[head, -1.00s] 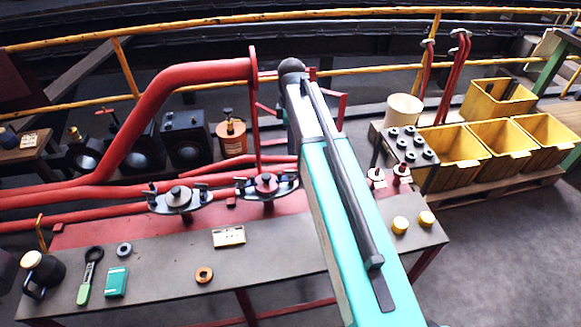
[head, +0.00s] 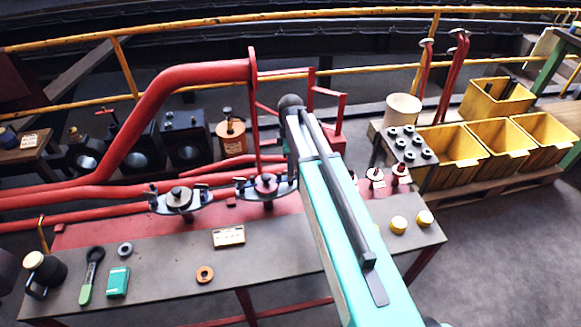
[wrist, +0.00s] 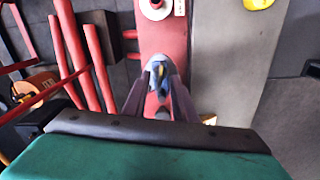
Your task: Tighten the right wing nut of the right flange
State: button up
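The right flange (head: 266,184) is a dark, two-eared fitting on the red pipework at the back of the bench. Its left wing nut (head: 240,184) shows in the head view; my arm covers its right end. In the wrist view, my gripper (wrist: 160,78) points down, with its two fingers on either side of a small blue-grey piece (wrist: 157,68), apparently the right wing nut. I cannot tell whether the fingers press on it. The head view hides my gripper behind my arm.
The left flange (head: 180,199) stands beside the right one. Red fittings (head: 375,176) stand right of my arm, near yellow caps (head: 398,224). A green-handled wrench (head: 90,277), a teal box (head: 118,281) and rings lie on the bench front. A tall red pipe (head: 160,100) rises behind.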

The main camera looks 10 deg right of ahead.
jog(key=shift+f, duration=0.65)
grip_shut()
